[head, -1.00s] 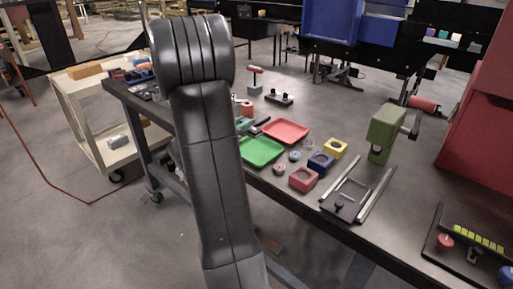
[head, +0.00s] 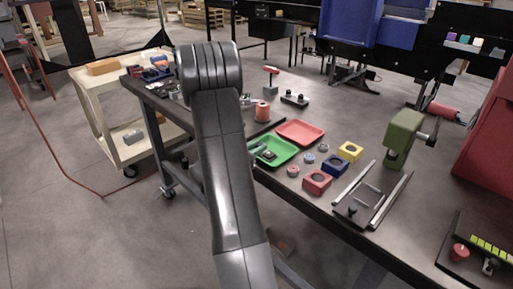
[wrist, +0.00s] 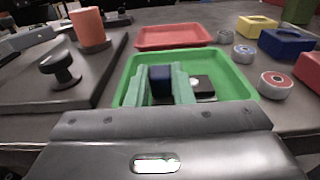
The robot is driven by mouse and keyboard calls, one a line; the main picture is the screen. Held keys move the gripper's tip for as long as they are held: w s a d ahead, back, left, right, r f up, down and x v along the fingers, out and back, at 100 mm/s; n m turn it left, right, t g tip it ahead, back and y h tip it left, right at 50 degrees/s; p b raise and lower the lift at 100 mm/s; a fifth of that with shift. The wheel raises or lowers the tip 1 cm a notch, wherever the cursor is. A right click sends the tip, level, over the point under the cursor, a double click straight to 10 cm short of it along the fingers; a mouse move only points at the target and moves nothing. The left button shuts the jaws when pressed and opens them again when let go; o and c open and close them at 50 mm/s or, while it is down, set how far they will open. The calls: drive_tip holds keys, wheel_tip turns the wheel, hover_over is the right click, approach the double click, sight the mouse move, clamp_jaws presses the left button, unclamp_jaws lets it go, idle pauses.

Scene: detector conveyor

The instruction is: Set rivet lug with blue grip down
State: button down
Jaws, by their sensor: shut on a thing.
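My gripper (wrist: 160,72) has pale green fingers and is shut on the blue grip of the rivet lug (wrist: 161,86). The lug's dark flat plate with a pale round spot sticks out to the right of the fingers in the wrist view. The lug is over or in the green tray (wrist: 238,88), inside its rim as seen; I cannot tell if it touches the tray floor. In the head view the green tray (head: 287,158) shows beside my arm, with the dark lug (head: 269,155) low within it and the fingertips partly hidden.
A red tray (head: 300,131) lies just behind the green one. Small round parts (head: 293,170) and red, blue and yellow blocks (head: 317,181) stand to the right. In the wrist view a dark board with a black knob (wrist: 60,68) and an orange cylinder (wrist: 88,28) is at left.

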drive_tip(key=shift+f+b, duration=0.25)
drive_tip(key=shift+b, duration=0.05)
drive_tip(key=c, duration=1.3)
unclamp_jaws()
drive_tip(key=shift+r, duration=0.1)
drive_tip(key=shift+r+p, duration=0.2)
drive_tip(key=shift+p, duration=0.15)
drive_tip(key=shift+s+a, duration=0.2)
drive_tip(key=shift+a, duration=0.1)
drive_tip(key=b+v, duration=0.1)
drive_tip(key=v, duration=1)
drive_tip(key=shift+s+b, duration=0.15)
drive_tip(key=shift+b, duration=0.15)
